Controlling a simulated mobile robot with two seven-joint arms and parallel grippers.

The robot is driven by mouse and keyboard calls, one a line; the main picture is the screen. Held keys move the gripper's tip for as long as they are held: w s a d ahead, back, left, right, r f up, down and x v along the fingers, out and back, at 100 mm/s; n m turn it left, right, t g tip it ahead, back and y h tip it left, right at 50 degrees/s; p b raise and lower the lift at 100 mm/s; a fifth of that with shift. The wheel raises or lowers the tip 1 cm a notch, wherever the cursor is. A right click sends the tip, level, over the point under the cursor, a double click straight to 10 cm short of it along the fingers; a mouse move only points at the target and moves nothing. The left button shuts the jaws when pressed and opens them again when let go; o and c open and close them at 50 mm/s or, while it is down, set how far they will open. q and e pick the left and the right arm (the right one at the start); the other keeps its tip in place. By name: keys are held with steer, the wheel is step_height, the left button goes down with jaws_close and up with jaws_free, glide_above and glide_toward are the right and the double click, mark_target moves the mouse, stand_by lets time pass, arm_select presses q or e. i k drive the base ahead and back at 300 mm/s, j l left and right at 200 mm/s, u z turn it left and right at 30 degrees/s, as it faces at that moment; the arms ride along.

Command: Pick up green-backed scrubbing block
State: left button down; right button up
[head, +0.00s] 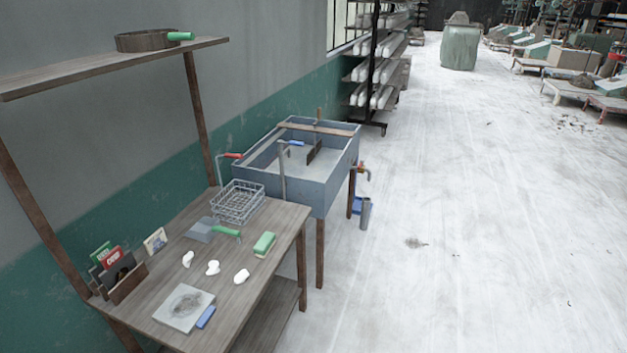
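The green-backed scrubbing block (264,243) lies on the wooden workbench (160,273) near its right edge. Its green back faces up and a paler layer shows beneath it. It sits apart from the green-handled scraper (228,232) to its left and from the white lumps in front of it. Nothing covers it. Neither of my grippers shows in the head view.
A wire basket (238,203) stands behind the block, beside a blue-grey sink (297,168). Several white lumps (213,268), a grey slab (178,303), a blue piece (205,317) and a card box (127,283) occupy the bench. Open floor (450,230) lies right.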

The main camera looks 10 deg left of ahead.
mark_target(261, 248)
steer(key=i, duration=2.25)
steer(key=i+u, duration=0.2)
steer(key=u, duration=0.25)
steer(key=i+l+u, duration=0.1)
steer(key=i+u, duration=0.15)
steer(key=u, duration=0.2)
steer(key=i+l+u, duration=0.15)
steer(key=u, duration=0.3)
steer(key=i+l+u, duration=0.15)
steer(key=u, duration=0.3)
steer(key=l+u, duration=0.1)
steer(key=u, duration=1.85)
